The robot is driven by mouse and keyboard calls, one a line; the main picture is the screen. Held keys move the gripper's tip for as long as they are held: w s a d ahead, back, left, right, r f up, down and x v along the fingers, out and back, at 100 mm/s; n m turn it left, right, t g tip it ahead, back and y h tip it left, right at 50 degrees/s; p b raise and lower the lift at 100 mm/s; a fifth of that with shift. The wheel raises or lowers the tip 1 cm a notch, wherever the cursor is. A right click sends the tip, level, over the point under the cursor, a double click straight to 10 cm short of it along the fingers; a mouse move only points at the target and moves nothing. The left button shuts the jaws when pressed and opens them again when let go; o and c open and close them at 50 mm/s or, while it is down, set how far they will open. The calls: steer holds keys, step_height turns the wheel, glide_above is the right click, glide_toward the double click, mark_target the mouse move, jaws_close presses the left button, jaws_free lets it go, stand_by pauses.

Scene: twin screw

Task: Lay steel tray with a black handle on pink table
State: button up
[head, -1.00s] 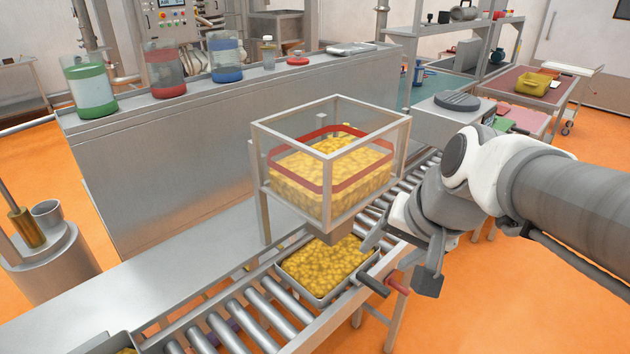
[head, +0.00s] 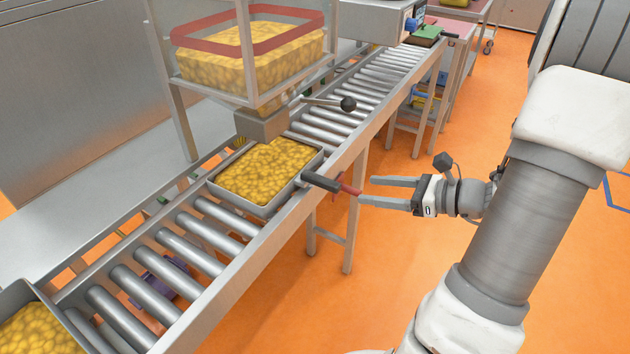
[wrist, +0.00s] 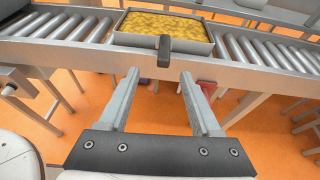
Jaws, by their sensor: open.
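The steel tray (head: 238,200), full of yellow pieces, sits on the roller conveyor under a hopper. Its black handle (head: 320,182) sticks out over the conveyor's near side rail. A red grip (head: 350,190) shows just beyond the handle's end. My gripper (head: 364,190) is open and empty, with its fingers pointing at the handle from the right, a short way off. In the wrist view the tray (wrist: 190,47) lies ahead, and its handle (wrist: 164,50) points between my open fingers (wrist: 158,74). A pinkish table top (head: 460,27) shows partly at the far end of the conveyor.
The clear hopper (head: 250,60) with a red band stands over the conveyor (head: 200,235). A lever with a black knob (head: 348,104) juts from below it. Another filled tray (head: 65,330) is at the lower left. Orange floor (head: 400,290) is free on the right.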

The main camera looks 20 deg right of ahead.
mark_target(322, 179)
steer(key=shift+t, duration=0.3)
steer(key=b+x, duration=0.2)
steer(key=x, duration=0.5)
steer(key=b+x, duration=0.3)
steer(key=x, duration=0.3)
steer(key=shift+w+f, duration=0.35)
steer(key=shift+w, duration=0.1)
steer(key=c, duration=0.8)
steer(key=shift+c, duration=0.2)
jaws_close()
